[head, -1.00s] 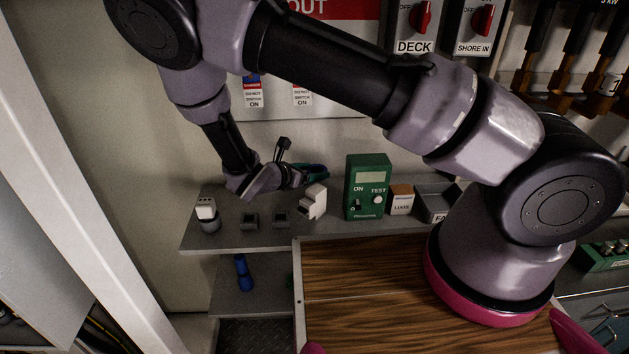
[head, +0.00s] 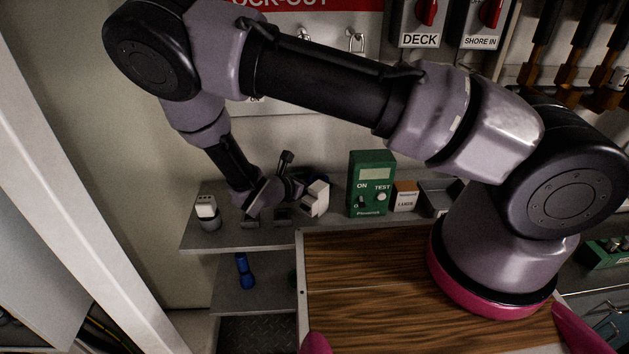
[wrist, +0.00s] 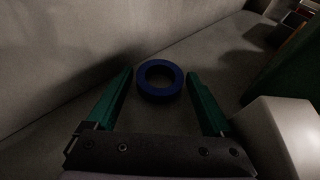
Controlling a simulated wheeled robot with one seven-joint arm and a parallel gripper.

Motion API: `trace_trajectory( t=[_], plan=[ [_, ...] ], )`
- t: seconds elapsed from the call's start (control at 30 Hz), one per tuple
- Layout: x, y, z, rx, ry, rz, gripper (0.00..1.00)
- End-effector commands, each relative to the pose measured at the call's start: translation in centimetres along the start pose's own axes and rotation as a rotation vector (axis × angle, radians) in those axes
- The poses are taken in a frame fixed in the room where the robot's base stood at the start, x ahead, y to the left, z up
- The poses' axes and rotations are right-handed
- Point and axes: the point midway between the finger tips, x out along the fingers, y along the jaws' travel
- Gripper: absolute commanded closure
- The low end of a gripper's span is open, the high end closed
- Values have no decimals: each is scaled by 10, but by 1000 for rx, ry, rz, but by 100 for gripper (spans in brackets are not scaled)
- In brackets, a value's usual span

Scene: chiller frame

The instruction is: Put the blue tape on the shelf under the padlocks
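The blue tape (wrist: 144,91) is a dark blue ring, lying on the grey shelf (head: 232,240) in the wrist view. My gripper (wrist: 160,76) is open, with its green fingers on either side of the ring and a gap showing at each side. In the head view my gripper reaches low over the shelf, and a dark blue patch of the tape (head: 317,173) shows behind a white block. Metal padlocks (head: 356,41) hang on the lock-out board above; my arm hides part of that board.
A white block (head: 316,199) stands close right of my gripper, with a green tester (head: 371,184) and a small box (head: 405,196) beyond. A white-topped item (head: 207,211) stands at the shelf's left end. A blue torch-like item (head: 244,270) is on the lower shelf.

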Motion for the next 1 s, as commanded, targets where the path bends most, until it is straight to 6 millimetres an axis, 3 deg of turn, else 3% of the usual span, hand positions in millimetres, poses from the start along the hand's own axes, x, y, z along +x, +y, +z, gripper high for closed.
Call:
trace_trajectory(
  t=[0.27, 0.7, 1.0],
  plan=[
    [-9, 1, 2, 0, 2, 2, 14],
    [-97, 1, 2, 2, 2, 3, 14],
    [-121, 0, 3, 0, 0, 0, 14]
  ],
)
